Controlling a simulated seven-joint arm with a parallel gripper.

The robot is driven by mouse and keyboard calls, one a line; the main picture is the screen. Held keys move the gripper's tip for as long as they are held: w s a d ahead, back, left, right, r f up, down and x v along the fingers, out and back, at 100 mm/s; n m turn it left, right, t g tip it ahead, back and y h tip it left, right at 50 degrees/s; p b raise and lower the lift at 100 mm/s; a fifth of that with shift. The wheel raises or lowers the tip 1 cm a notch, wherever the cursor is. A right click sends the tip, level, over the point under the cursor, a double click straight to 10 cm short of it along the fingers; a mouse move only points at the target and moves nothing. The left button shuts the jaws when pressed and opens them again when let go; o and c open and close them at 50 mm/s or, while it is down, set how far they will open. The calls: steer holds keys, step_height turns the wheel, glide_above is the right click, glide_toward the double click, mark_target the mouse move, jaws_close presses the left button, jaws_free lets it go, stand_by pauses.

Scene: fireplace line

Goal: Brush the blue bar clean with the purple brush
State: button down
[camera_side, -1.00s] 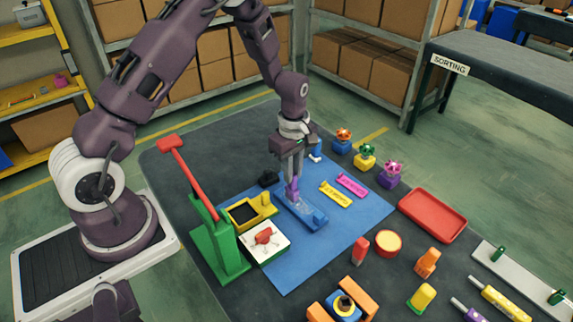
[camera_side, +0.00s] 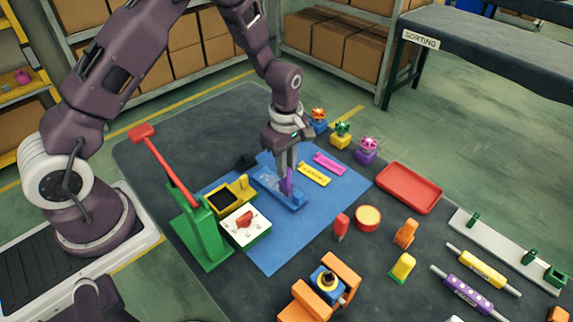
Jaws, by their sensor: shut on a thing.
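My gripper (camera_side: 285,172) points down over the blue mat and is shut on the purple brush (camera_side: 287,184). The brush is upright, its lower end at the blue bar (camera_side: 295,202), toward the bar's right end. The fingers hide part of the brush. The blue bar lies on the blue mat (camera_side: 285,247), slanting down to the right, with a raised block at its right end. Pale specks show on its left part (camera_side: 267,181). Whether the bristles press on the bar is too small to tell.
Yellow (camera_side: 314,174) and magenta (camera_side: 329,163) plates lie right of the bar. A green stand with a red lever (camera_side: 172,168), a yellow tray (camera_side: 227,195) and a white-topped box (camera_side: 245,223) stand to the left. A red tray (camera_side: 409,187) is at right. The mat's front is clear.

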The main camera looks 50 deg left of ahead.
steer(key=shift+a, duration=5)
step_height(320, 180, up, 8)
steer(key=shift+s, duration=0.2)
steer(key=shift+f, duration=0.1)
steer(key=shift+f, duration=3.3)
steer(key=shift+w+d+f, duration=0.1)
steer(key=shift+d+f, duration=0.1)
steer(key=shift+d, duration=1.7)
steer(key=shift+w+d+f, duration=0.1)
steer(key=shift+d+f, duration=0.15)
steer(key=shift+d, duration=1.7)
steer(key=shift+d+f, duration=0.2)
steer(key=shift+d, duration=1.7)
steer(key=shift+a, duration=5.65)
step_height(320, 180, up, 8)
steer(key=shift+s, duration=0.2)
